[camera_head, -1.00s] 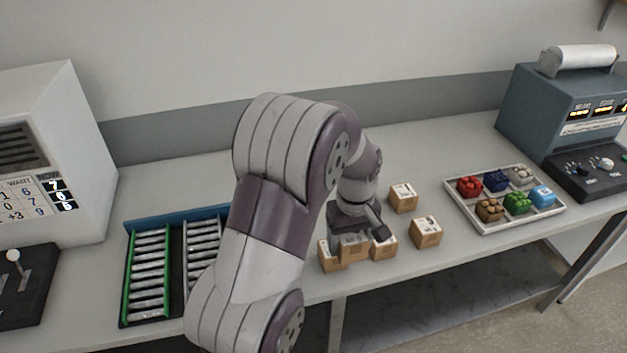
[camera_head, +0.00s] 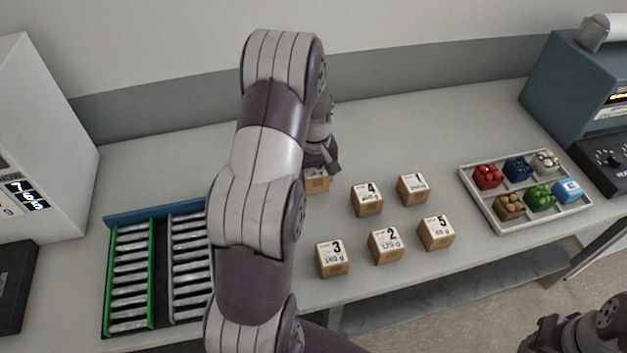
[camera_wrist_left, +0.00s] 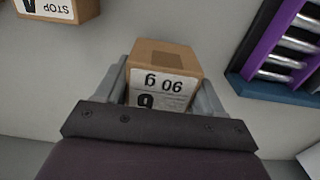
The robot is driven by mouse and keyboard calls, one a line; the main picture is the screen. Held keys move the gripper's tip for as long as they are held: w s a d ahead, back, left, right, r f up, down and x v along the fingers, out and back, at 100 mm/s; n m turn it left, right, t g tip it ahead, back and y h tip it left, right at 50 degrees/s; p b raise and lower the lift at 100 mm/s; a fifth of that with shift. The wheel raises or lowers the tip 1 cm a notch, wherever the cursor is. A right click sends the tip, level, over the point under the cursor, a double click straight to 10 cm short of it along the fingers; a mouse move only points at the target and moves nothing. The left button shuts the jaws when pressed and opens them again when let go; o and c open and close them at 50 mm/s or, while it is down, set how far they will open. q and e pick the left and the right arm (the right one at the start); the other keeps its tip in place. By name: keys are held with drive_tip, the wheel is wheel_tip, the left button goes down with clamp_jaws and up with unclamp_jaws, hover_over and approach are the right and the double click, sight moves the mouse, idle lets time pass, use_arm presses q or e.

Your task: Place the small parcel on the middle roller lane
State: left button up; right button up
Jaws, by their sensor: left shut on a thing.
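A small brown cardboard parcel (camera_head: 317,185) is held in my left gripper (camera_head: 320,165), behind and left of the other parcels. In the left wrist view the parcel (camera_wrist_left: 163,60) sits between the two fingers of the gripper (camera_wrist_left: 163,78); its label reads upside down, apparently 90 g, and its large number is partly hidden. The roller rack's blue back rail (camera_head: 155,215) is at the left. Its green-edged lane (camera_head: 130,280) and grey middle lane (camera_head: 190,265) show; my left arm hides the rest. The wrist view shows a purple-edged lane (camera_wrist_left: 285,45). Part of my right arm shows at lower right.
Several numbered parcels stand right of my arm, including parcel 3 (camera_head: 332,259), parcel 4 (camera_head: 367,199) and parcel 5 (camera_head: 436,233). A sorted tray (camera_head: 480,213) lies farther right. A white machine (camera_head: 50,140) stands left. The back of the table is clear.

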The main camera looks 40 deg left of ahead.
sight(314, 186)
use_arm(q)
drive_tip(key=f, duration=0.3)
drive_tip(key=shift+s+f+p, duration=0.2)
drive_tip(key=shift+f+p, duration=0.05)
drive_tip(key=shift+p, duration=0.15)
drive_tip(key=shift+w+f, duration=0.1)
drive_tip(key=shift+f, duration=0.2)
drive_tip(key=shift+f, duration=0.1)
drive_tip(key=o, duration=1.1)
drive_tip(key=shift+c, duration=0.2)
